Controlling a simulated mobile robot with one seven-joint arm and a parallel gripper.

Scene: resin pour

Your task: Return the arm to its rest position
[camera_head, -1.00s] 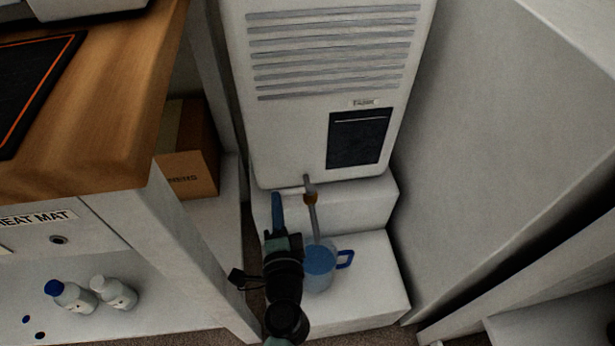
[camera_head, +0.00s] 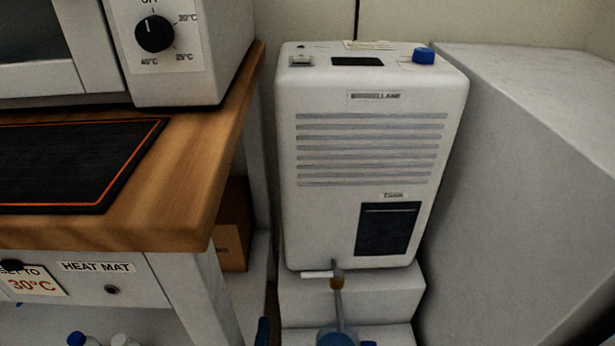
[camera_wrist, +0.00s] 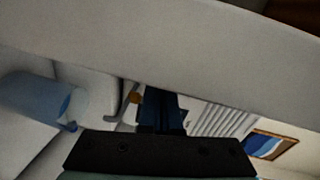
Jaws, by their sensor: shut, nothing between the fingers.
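My gripper (camera_wrist: 160,108) is shut and empty in the wrist view, its dark blue fingers close together. In the head view only a dark blue fingertip (camera_head: 262,331) shows at the bottom edge, left of the jug; the rest of my arm is out of frame. A clear jug with blue contents (camera_head: 337,338) stands below the spout, cut off by the bottom edge. It also shows at the left of the wrist view (camera_wrist: 38,105). My fingers are apart from it.
A white dehumidifier (camera_head: 300,225) stands on a white stepped block (camera_head: 385,298), with a brown-tipped spout (camera_head: 337,282) above the jug. A wooden bench (camera_head: 195,185) is at left, with a cardboard box (camera_head: 228,245) beneath. A big pale cabinet (camera_head: 510,180) closes off the right.

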